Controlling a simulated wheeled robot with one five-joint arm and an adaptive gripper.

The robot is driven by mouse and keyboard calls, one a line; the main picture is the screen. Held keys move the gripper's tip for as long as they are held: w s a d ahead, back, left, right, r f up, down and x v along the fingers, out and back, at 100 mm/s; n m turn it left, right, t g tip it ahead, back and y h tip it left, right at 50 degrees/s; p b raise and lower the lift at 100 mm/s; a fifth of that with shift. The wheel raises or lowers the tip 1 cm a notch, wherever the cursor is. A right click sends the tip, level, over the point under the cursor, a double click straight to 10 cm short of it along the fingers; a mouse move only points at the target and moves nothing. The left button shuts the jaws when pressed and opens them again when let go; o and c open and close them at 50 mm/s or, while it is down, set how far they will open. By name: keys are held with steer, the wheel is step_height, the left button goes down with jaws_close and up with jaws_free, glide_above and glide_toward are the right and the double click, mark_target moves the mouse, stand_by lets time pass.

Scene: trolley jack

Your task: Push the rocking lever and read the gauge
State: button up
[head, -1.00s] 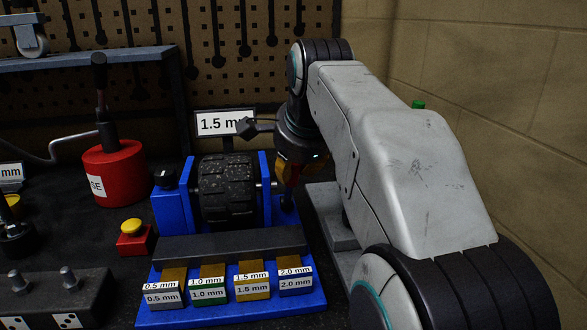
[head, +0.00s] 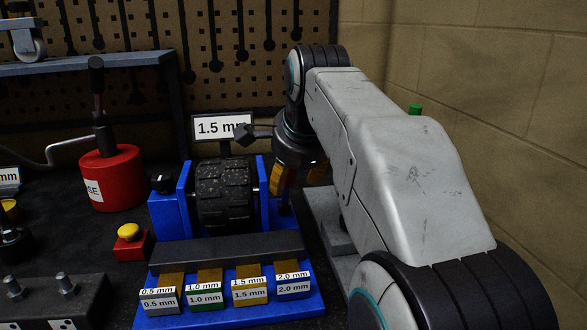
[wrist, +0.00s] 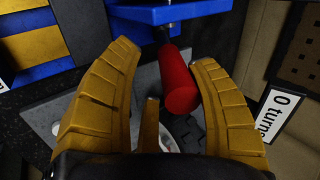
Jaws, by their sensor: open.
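My gripper (wrist: 168,105) is open, with its yellow-brown fingers spread in the wrist view. A red cylindrical handle (wrist: 178,82) on a dark rod hangs from a blue part (wrist: 160,12) there and lies between the fingers, closer to the right one. I cannot tell if it touches that finger. In the head view my gripper (head: 300,178) is at the right end of a blue stand (head: 263,180) that holds a black ribbed wheel (head: 225,190); the red handle is hidden there. A sign reading "1.5 mm" (head: 212,128) stands behind the wheel, its right end partly covered.
Labelled blocks from 0.5 mm (head: 158,301) to 2.0 mm (head: 293,286) line the stand's front. A red pot with a black lever (head: 118,180) and a yellow-topped red button (head: 129,232) are left. A "0 turns" label (wrist: 280,115) shows in the wrist view. A wall (head: 480,110) bounds the right.

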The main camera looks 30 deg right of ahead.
steer(key=v, duration=1.1)
steer(key=shift+s+r, duration=0.2)
steer(key=shift+r, duration=0.15)
steer(key=shift+a, duration=0.1)
